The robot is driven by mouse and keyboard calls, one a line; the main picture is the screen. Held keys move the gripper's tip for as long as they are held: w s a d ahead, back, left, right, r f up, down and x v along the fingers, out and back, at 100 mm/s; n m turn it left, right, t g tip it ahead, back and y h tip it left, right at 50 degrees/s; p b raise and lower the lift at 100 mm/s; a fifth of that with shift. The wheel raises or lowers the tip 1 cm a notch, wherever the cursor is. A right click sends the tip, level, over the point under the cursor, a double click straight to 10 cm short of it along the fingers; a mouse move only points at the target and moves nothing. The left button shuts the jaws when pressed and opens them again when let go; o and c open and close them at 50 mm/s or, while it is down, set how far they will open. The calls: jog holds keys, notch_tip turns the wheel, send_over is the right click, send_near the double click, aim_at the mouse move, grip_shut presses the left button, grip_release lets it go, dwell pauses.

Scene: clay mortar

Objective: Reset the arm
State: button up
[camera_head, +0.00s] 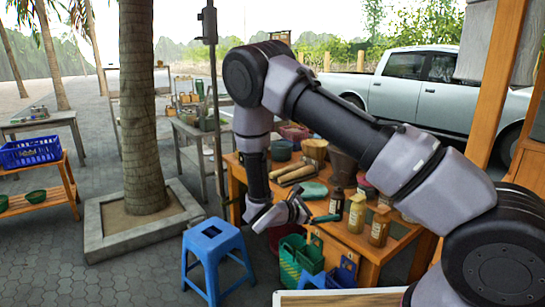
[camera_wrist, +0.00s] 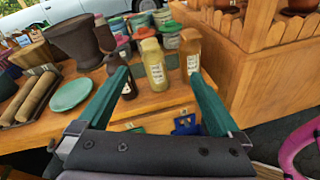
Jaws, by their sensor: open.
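My gripper (camera_head: 312,212) hangs in front of the wooden table's (camera_head: 372,270) near edge in the head view. In the wrist view its two green fingers (camera_wrist: 158,76) are spread wide, with nothing held between them. Beyond the fingers stand a yellowish bottle (camera_wrist: 155,66) and a brown bottle (camera_wrist: 190,52), apart from the gripper as far as I can tell. A dark brown clay mortar (camera_wrist: 76,40) stands on the table at the upper left of the wrist view; it also shows in the head view (camera_head: 342,168), partly behind my arm.
A green plate (camera_wrist: 71,95) and wooden rollers (camera_wrist: 35,100) lie on the table. A dark bottle (camera_wrist: 128,88) stands near the left finger. A blue stool (camera_head: 214,245) and green crates (camera_head: 293,258) stand below. A tree trunk (camera_head: 140,110) and pole are at left.

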jog(key=s+d+r+m+g+y, duration=0.45)
jog(key=r+m, duration=0.25)
jog(key=r, duration=0.3)
jog(key=s+d+r+m+g+y, duration=0.3)
jog(key=s+d+r+m+y, duration=0.15)
jog(key=r+m, duration=0.35)
jog(key=s+r+m+t+y, duration=0.3)
jog(key=s+r, duration=0.3)
jog(key=r, duration=0.3)
jog(key=s+r+m+t+y, duration=0.4)
jog(key=s+r+m, duration=0.2)
jog(key=r, duration=0.4)
jog(key=shift+s+a+m, duration=0.15)
jog(key=shift+a+m, duration=0.15)
jog(key=shift+a, duration=0.05)
